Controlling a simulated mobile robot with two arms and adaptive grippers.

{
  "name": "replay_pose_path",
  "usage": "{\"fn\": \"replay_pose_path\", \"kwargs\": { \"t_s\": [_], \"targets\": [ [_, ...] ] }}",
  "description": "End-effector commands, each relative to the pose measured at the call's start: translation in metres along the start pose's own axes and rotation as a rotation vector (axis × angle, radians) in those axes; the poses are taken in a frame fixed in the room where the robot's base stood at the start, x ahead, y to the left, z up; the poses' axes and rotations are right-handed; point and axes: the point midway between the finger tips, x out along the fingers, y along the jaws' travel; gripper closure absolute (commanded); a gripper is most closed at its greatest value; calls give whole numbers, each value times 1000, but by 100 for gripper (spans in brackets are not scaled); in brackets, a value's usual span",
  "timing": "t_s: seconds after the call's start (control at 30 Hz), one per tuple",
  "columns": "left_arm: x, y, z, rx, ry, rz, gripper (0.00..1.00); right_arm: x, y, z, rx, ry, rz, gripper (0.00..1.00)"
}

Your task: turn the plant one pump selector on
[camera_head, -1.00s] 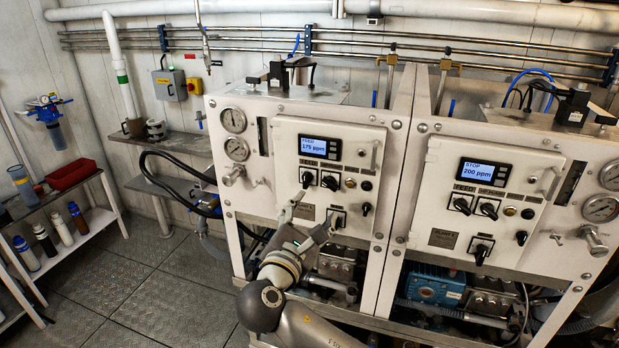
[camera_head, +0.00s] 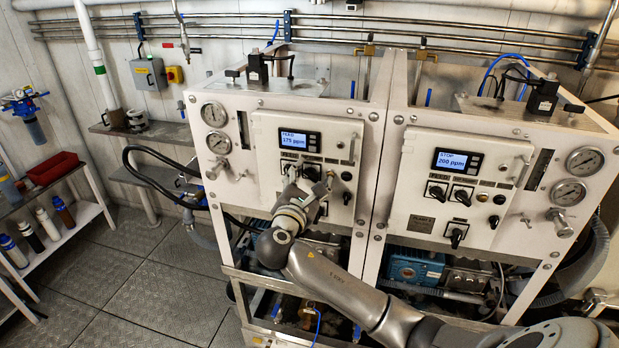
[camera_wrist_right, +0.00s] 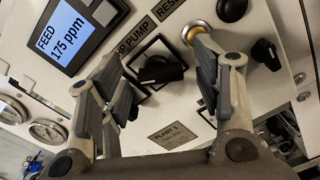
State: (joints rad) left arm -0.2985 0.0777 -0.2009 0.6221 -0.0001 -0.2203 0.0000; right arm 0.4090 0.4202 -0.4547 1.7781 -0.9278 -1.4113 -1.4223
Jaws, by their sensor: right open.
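The plant one panel (camera_head: 270,150) is the left of two white cabinet panels, and its screen reads FEED 175 ppm. In the right wrist view a black pump selector (camera_wrist_right: 158,70) sits on a square plate beside the HP PUMP label, near the PLANT 1 nameplate (camera_wrist_right: 175,134). My right gripper (camera_head: 308,186) is open in front of this panel and hides most of its selectors in the head view. In the right wrist view its fingers (camera_wrist_right: 165,82) stand on either side of the pump selector; contact cannot be told. My left gripper is not in view.
The right panel (camera_head: 420,180), reading STOP 200 ppm, has similar selectors. Black knobs (camera_wrist_right: 267,53) and a brass-ringed button (camera_wrist_right: 200,27) lie close to my right finger. Gauges (camera_head: 216,128) flank the panel. A shelf rack with a red tray (camera_head: 52,168) stands at the far left.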

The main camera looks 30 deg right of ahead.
Motion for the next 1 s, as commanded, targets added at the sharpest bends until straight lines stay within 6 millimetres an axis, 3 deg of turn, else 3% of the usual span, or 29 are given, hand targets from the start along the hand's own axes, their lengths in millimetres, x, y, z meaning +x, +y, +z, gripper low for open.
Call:
{"fn": "replay_pose_path", "kwargs": {
  "t_s": [0.1,0.47,0.77,1.0],
  "targets": [
    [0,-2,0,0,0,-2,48,0,0,0,0,0,0,41],
    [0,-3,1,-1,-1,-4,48,0,0,0,0,0,0,87],
    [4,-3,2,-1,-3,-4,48,0,-1,-1,40,0,-1,87],
    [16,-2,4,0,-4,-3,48,0,-2,-4,180,0,-2,87]
  ]
}}
